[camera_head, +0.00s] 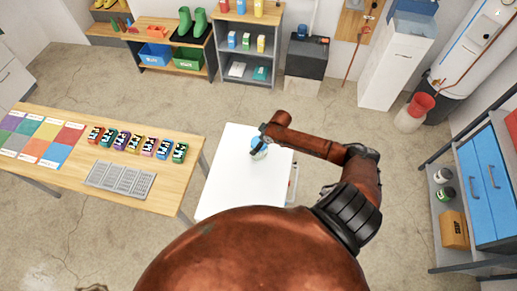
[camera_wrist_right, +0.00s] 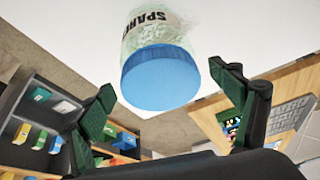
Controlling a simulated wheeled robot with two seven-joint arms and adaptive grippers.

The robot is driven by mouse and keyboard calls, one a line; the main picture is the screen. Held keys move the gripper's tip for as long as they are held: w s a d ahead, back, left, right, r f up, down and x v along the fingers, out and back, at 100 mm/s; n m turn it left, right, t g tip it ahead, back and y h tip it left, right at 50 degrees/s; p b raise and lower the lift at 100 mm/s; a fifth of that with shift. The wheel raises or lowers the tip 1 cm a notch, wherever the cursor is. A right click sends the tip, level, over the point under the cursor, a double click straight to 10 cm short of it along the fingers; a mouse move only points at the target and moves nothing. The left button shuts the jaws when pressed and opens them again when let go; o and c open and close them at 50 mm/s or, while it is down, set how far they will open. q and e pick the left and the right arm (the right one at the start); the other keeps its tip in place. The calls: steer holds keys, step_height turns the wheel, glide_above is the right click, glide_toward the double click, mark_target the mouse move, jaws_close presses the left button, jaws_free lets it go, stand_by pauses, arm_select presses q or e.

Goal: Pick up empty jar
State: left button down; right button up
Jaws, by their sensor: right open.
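The jar (camera_head: 259,153) stands on the white table (camera_head: 225,185) in the head view, partly hidden by my right gripper (camera_head: 261,140). In the right wrist view the jar (camera_wrist_right: 150,38) looks clear, with a blue lid (camera_wrist_right: 160,78) and a label whose visible letters begin "SPAR". Its contents are hard to make out. My right gripper (camera_wrist_right: 165,85) is open, with its dark green fingers apart on either side of the lid. The fingers do not visibly touch the jar. My left gripper is not in view.
A wooden table (camera_head: 150,190) on the left holds colored cards, several small labeled boxes (camera_head: 133,143) and a grey tray (camera_head: 120,180). Shelves (camera_head: 250,55) stand at the back. A blue cabinet (camera_head: 480,185) is at the right. The white table around the jar is clear.

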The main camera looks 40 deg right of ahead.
steer(key=shift+s, duration=0.1)
steer(key=shift+f, duration=0.1)
steer(key=c, duration=2)
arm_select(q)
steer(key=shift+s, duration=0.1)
